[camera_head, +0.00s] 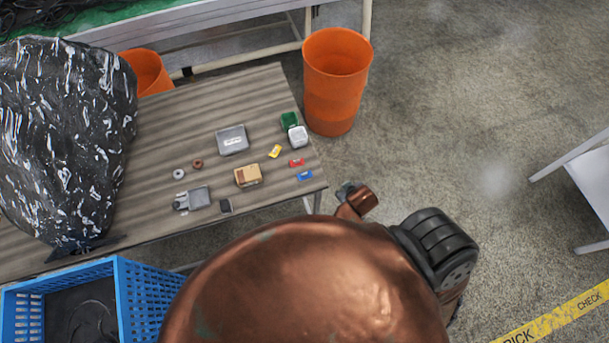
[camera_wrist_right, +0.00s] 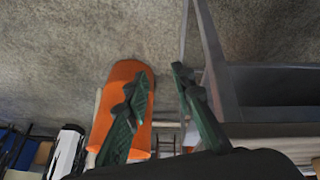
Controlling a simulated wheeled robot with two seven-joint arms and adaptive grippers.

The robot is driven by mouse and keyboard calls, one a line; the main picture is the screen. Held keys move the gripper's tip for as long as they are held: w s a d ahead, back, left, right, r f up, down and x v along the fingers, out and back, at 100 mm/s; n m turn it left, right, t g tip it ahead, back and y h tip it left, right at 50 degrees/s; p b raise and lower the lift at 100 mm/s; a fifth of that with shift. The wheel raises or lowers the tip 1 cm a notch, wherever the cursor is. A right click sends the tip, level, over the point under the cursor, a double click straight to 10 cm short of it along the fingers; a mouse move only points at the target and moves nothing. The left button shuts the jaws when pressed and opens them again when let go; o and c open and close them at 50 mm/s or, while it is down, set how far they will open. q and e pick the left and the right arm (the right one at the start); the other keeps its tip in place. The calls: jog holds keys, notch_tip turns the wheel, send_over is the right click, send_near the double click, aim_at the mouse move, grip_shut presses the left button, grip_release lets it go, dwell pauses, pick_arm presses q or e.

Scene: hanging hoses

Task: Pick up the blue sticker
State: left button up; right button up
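The blue sticker (camera_head: 305,176) lies flat near the right edge of the wooden table (camera_head: 240,95), just below a red sticker (camera_head: 296,162) and a yellow one (camera_head: 274,151). My right gripper (camera_head: 346,190) shows only in small part in the head view, off the table's right edge, to the right of the blue sticker and apart from it. My copper arm hides much of it. In the right wrist view the gripper's two green fingers (camera_wrist_right: 158,78) are spread with nothing between them. The blue sticker does not show in that view. My left gripper is not in view.
Small boxes, a grey tray (camera_head: 232,140), rings and a green-and-white item (camera_head: 293,129) share the table. An orange bin (camera_head: 337,80) stands beyond its right corner. A black bag (camera_head: 62,140) covers the left side; a blue crate (camera_head: 135,300) is in front.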

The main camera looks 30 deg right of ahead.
notch_tip(320, 180, up, 12)
jog(key=w+d+t+b, duration=0.1)
jog(key=t, duration=0.1)
jog(key=w+a+r+t, duration=0.2)
jog(key=w+r+t, duration=0.3)
jog(key=w+r, duration=0.5)
jog(key=w+a+r+t, duration=0.2)
jog(key=w+r+t, duration=0.3)
jog(key=w+r, duration=0.5)
jog(key=a+r+n+t+y, duration=0.3)
jog(key=a+r+n+y, duration=0.35)
jog(key=a+r, duration=0.4)
jog(key=s+a+n+g+y, duration=0.3)
jog(key=a+n+g+y, duration=0.3)
jog(key=a+y, duration=0.4)
jog(key=s+a+f+n+g, duration=0.3)
jog(key=a+f+n+g, duration=0.3)
jog(key=a+f+g, duration=0.1)
jog(key=m+g+h, duration=0.3)
jog(key=g+h, duration=0.4)
jog(key=h, duration=0.6)
send_over(305, 173)
jog(key=d, duration=0.1)
notch_tip(305, 173, down, 20)
jog(key=shift+n, duration=0.25)
jog(key=f, duration=0.7)
jog(key=shift+a+b, duration=0.3)
jog(key=shift+b, duration=0.05)
